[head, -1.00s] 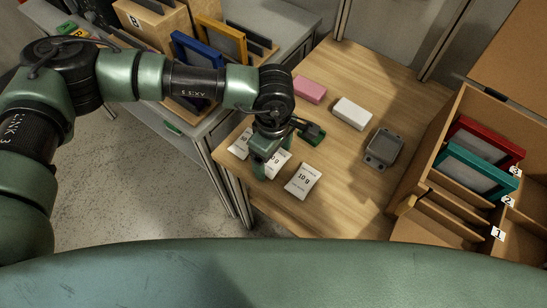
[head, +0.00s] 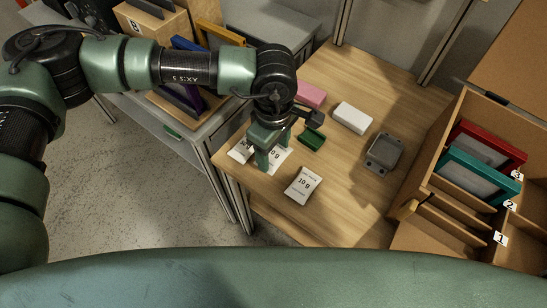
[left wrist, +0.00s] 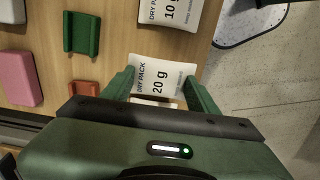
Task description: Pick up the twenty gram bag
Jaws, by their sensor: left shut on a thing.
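The twenty gram bag (left wrist: 158,80) is a white packet printed "DRY PACK 20 g". In the left wrist view it sits between the two fingers of my left gripper (left wrist: 163,92), which is shut on it. In the head view the left gripper (head: 257,157) points down over the same bag (head: 277,158) and hides part of it. I cannot tell whether the bag is clear of the table. The ten gram bag (head: 303,185) lies to its right. Another white bag (head: 240,151) lies at its left, partly hidden. My right gripper is not in view.
A green piece (head: 312,138), a pink block (head: 310,94), a white block (head: 352,117) and a grey device (head: 383,151) lie behind the bags. A small orange piece (left wrist: 84,88) shows in the left wrist view. A divided box (head: 450,212) stands at the right.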

